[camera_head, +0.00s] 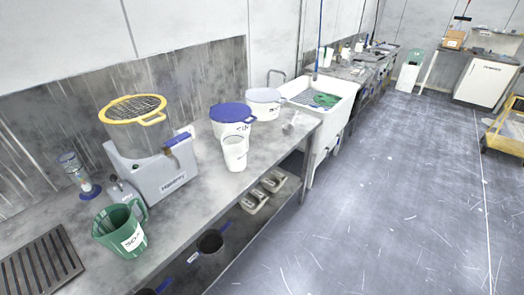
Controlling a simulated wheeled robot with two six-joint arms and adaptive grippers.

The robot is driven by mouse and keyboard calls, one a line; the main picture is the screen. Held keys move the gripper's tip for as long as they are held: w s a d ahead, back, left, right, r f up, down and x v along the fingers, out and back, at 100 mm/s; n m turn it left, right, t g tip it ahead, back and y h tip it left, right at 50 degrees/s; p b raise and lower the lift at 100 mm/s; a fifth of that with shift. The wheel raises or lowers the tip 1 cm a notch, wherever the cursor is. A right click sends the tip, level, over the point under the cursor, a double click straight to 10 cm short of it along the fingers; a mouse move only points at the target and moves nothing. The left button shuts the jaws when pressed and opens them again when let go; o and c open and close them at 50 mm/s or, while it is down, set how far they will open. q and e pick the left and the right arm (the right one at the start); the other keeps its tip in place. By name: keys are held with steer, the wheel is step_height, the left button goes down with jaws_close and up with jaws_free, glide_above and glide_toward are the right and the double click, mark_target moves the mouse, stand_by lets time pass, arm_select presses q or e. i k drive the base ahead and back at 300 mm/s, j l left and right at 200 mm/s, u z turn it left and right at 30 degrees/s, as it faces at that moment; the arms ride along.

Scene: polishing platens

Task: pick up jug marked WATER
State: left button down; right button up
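A green jug (118,232) with a handle on its right stands upright on the near part of the grey bench (200,200). Its white label is tilted and looks like it starts with "SO"; I cannot read it fully. A white jug (235,154) stands upright farther along the bench, near its front edge. It has small dark marking that I cannot read. I cannot make out the word WATER on either jug. Neither of my grippers shows in the head view.
A grey machine (160,178) with a yellow-rimmed bowl stands behind the green jug. A blue-lidded white tub (231,122) and a white-lidded tub (264,105) stand behind the white jug. A dark grate (40,266) lies at left. A white sink (335,108) follows.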

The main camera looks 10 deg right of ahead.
mark_target(238, 149)
steer(key=i+l+u, duration=0.8)
steer(key=l, duration=0.25)
steer(key=i, duration=0.05)
